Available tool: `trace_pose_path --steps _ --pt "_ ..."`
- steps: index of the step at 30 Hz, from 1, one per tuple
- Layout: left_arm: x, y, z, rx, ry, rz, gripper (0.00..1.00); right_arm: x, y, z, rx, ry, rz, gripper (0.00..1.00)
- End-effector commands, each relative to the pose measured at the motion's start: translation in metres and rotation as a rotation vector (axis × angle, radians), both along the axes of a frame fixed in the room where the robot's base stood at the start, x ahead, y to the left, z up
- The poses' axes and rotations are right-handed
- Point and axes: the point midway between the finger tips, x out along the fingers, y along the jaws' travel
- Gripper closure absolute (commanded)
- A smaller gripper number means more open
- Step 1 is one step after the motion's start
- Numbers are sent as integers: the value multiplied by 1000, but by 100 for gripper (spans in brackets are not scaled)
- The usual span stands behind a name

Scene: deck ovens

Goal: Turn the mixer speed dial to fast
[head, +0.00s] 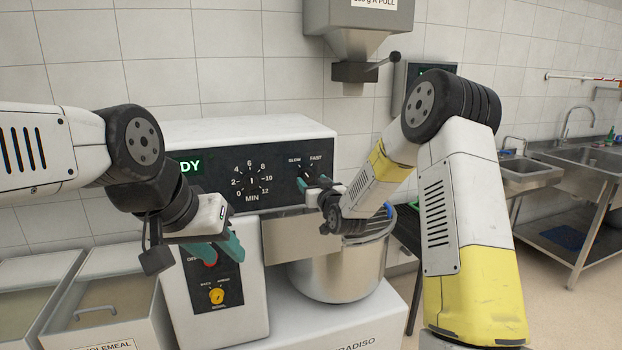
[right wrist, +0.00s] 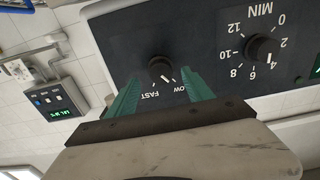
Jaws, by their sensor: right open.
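The mixer's speed dial (right wrist: 161,69) is a small black knob on the dark control panel, marked SLOW and FAST. In the right wrist view, where the panel shows upside down, its white mark points toward the SLOW side. My right gripper (right wrist: 160,84) is open, its green fingers spread to either side of the dial; contact cannot be told. In the head view my right gripper (head: 318,183) is at the panel's right end and partly covers the dial.
The minute timer knob (head: 252,181) is left of the speed dial. A steel bowl (head: 340,270) stands below my right arm. A hopper (head: 358,25) hangs above right. Ingredient bins (head: 112,300) stand at lower left, and sinks (head: 575,150) at far right.

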Motion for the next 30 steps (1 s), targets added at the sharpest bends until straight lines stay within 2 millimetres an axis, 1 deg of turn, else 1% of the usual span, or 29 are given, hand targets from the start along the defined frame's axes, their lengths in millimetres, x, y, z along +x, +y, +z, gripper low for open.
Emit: trace_pose_path --steps 1,3,7,11,17,18,20,21,27,30 --pt "0 0 0 0 0 0 64 8 3 0 0 -1 1 40" --pt "0 0 0 0 0 0 64 18 7 0 1 0 1 40" --pt "0 0 0 0 0 0 64 31 10 0 0 0 0 40" --pt "0 0 0 0 0 0 64 36 12 0 0 0 0 40" --pt "0 0 0 0 0 0 64 37 12 0 0 1 0 40" --pt "0 0 0 0 0 0 64 37 12 0 0 1 0 42" --pt "0 0 0 0 0 0 64 37 12 0 0 1 0 54" --pt "0 0 0 0 0 0 64 37 12 0 0 1 0 62" --pt "0 0 0 0 0 0 64 37 12 0 0 1 0 100" --pt "0 0 0 0 0 0 64 37 12 0 1 1 0 100"
